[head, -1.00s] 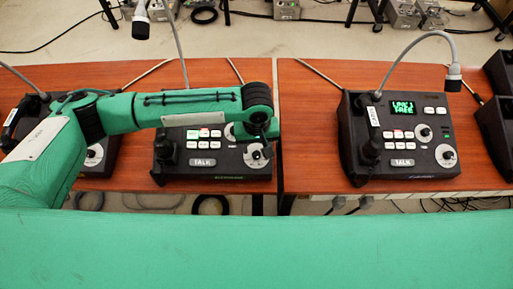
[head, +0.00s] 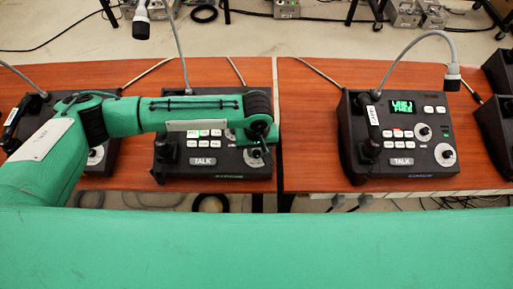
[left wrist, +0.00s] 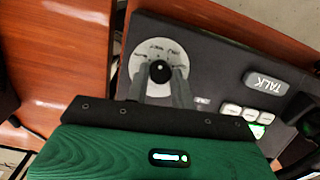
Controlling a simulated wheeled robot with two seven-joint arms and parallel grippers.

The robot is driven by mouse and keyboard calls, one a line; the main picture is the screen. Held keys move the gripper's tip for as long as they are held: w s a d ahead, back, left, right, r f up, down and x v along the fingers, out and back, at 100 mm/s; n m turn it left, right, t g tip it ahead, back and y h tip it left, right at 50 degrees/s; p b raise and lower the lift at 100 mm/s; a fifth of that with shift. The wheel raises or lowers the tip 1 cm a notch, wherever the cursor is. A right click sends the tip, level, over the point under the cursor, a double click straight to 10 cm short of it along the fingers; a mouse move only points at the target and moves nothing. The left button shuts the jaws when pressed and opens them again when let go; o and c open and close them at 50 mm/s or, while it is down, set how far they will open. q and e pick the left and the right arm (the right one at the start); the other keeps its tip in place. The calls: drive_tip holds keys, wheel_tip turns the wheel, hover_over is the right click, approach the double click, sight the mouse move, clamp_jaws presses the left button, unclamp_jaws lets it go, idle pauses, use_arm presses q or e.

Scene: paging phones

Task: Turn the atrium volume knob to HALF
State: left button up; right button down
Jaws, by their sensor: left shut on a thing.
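The middle paging phone (head: 215,175) is a black console with a handset, white keys and a TALK key; its small green front label is too small to read. My left gripper (head: 257,150) is over its lower right corner and hides much of the volume knob there. In the left wrist view the black knob (left wrist: 160,71) with a white dot sits on a pale round dial (left wrist: 139,58). The fingers of my left gripper (left wrist: 160,78) are on both sides of the knob, shut on it. The dial's printing is too small to read surely. My right gripper is not in view.
A similar phone (head: 405,171) with a green lit screen stands to the right, and another (head: 103,165) is partly hidden at left. Gooseneck microphones (head: 453,76) rise behind. The wooden desks (head: 305,165) have a gap between them.

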use_arm(q)
drive_tip(key=shift+r+m+p, duration=0.2)
drive_tip(key=shift+m+p, duration=0.6)
drive_tip(key=shift+p, duration=0.3)
drive_tip(key=shift+d+m+y+p, duration=0.1)
drive_tip(key=shift+m+y+p, duration=0.3)
drive_tip(key=shift+m+p, duration=0.4)
drive_tip(key=m+p, duration=0.2)
drive_tip(key=m, duration=0.1)
drive_tip(key=shift+d+f+y, duration=0.1)
drive_tip(key=shift+y, duration=0.3)
drive_tip(key=shift+m+t+p, duration=0.3)
drive_tip(key=shift+m+p, duration=0.2)
drive_tip(key=shift+m, duration=0.1)
drive_tip(key=shift+f, duration=0.1)
drive_tip(key=o, duration=1)
